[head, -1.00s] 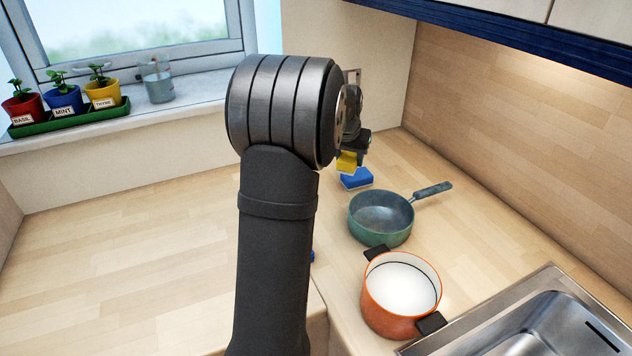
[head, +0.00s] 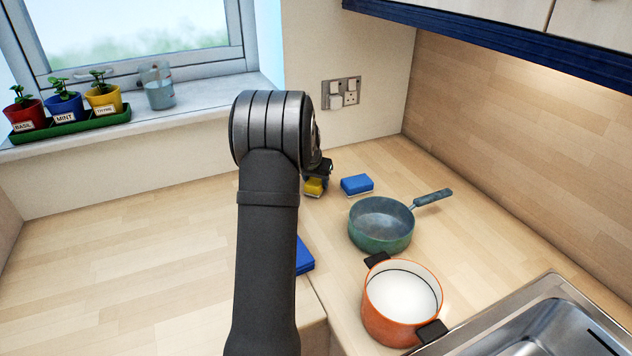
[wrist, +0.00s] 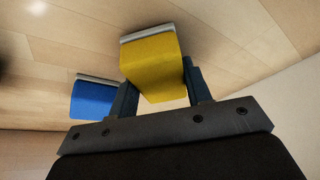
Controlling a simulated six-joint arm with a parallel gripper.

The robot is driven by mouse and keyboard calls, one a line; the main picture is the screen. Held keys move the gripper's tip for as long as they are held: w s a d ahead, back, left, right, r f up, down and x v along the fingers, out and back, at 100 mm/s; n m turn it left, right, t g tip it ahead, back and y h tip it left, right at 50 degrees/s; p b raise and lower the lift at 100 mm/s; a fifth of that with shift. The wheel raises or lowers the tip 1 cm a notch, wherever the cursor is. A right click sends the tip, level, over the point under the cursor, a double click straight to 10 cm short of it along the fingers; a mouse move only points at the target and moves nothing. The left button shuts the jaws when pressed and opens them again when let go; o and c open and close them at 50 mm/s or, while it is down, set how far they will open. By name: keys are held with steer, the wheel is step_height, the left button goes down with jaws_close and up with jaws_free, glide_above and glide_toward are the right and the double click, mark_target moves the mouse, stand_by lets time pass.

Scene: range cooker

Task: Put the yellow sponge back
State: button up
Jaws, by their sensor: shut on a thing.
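The yellow sponge (wrist: 155,65) is between the two fingers of my gripper (wrist: 158,88) in the wrist view, with a pale layer along its far edge. My gripper is shut on it. In the head view the yellow sponge (head: 314,187) shows just right of my arm, below my gripper (head: 317,174), close to the worktop. Whether it touches the worktop I cannot tell. A blue sponge (head: 356,184) lies on the worktop to its right, apart from it. The blue sponge also shows at the left in the wrist view (wrist: 93,99).
A green pan (head: 381,225) and an orange pot (head: 402,302) stand nearer, left of the sink (head: 560,325). A blue item (head: 304,257), partly hidden by my arm, lies on the worktop. Potted herbs (head: 65,105) and a glass (head: 158,88) stand on the windowsill. The left worktop is clear.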

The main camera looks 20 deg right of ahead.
mark_target(316, 179)
steer(key=shift+f, duration=0.2)
steer(key=o, duration=1)
steer(key=shift+c, duration=0.2)
steer(key=v, duration=1.2)
steer(key=x, duration=1.2)
steer(key=shift+f, duration=0.15)
step_height(316, 179, up, 3)
steer(key=shift+r, duration=0.7)
